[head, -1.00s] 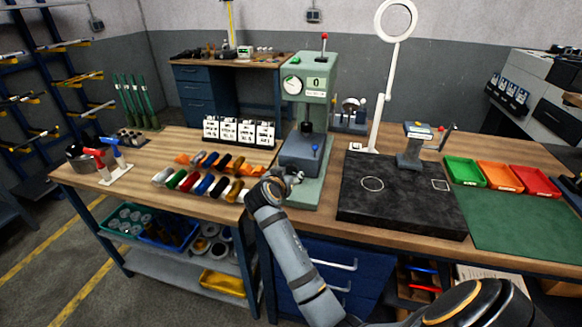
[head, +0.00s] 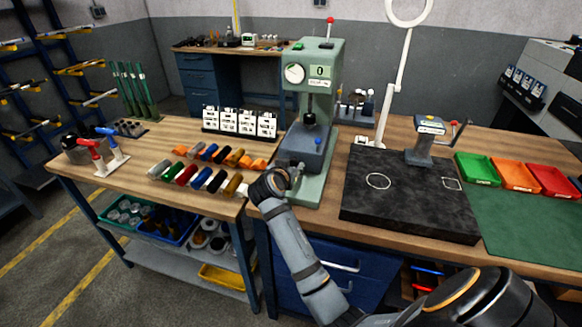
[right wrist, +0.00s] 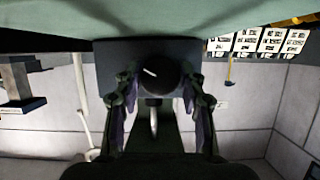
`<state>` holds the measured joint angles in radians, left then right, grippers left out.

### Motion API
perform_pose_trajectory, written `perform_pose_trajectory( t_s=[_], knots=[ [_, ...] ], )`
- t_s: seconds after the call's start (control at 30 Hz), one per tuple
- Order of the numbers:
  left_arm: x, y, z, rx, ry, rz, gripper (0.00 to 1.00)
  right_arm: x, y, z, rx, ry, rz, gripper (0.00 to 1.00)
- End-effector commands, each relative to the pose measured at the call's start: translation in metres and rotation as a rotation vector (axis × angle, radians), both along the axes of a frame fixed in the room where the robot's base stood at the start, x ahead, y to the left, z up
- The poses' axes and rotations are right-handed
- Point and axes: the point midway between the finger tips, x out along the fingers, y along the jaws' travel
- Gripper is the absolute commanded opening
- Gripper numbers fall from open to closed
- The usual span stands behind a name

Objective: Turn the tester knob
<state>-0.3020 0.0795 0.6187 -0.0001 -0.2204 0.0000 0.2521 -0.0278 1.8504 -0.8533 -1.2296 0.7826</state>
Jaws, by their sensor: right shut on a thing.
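The tester (head: 329,60) is a green press-like machine on the bench, with a round dial gauge and a display reading 0. My right gripper (head: 287,180) is at the lower left side of its base. In the right wrist view, a round black knob (right wrist: 160,72) with a white pointer mark sits on a dark block. The fingers of the right gripper (right wrist: 159,88) are on either side of the knob and shut on it. The white mark is tilted. In the head view the gripper hides the knob. My left gripper is not in view.
Several coloured handles (head: 200,175) lie in rows left of my right gripper. Labelled white boxes (head: 238,122) stand behind them. A black plate (head: 405,205) lies right of the tester, with a magnifier lamp (head: 391,90) behind. Green, orange and red trays (head: 515,174) are further right.

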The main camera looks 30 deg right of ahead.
Motion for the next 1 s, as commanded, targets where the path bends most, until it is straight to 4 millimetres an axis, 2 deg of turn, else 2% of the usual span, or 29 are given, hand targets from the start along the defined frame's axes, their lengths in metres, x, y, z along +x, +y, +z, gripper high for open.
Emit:
perform_pose_trajectory(
  t_s=[0.03,0.17,0.5,0.53,0.67,1.0],
  knots=[
    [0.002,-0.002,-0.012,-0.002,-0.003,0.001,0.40,0.000,-0.001,-0.006,0.030,-0.040,0.000,0.09],
    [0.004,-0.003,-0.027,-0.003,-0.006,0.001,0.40,-0.001,-0.001,-0.006,0.131,-0.159,0.001,0.09],
    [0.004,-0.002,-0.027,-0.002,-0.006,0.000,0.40,-0.001,0.000,-0.001,0.176,-0.205,0.001,0.09],
    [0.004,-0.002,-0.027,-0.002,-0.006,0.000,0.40,-0.001,0.000,-0.001,0.176,-0.205,0.001,0.43],
    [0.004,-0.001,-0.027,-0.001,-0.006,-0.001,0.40,-0.001,0.000,-0.001,0.176,-0.204,0.000,0.60],
    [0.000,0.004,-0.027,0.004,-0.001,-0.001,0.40,-0.001,-0.001,0.002,0.175,-0.207,0.000,0.62]
  ],
)
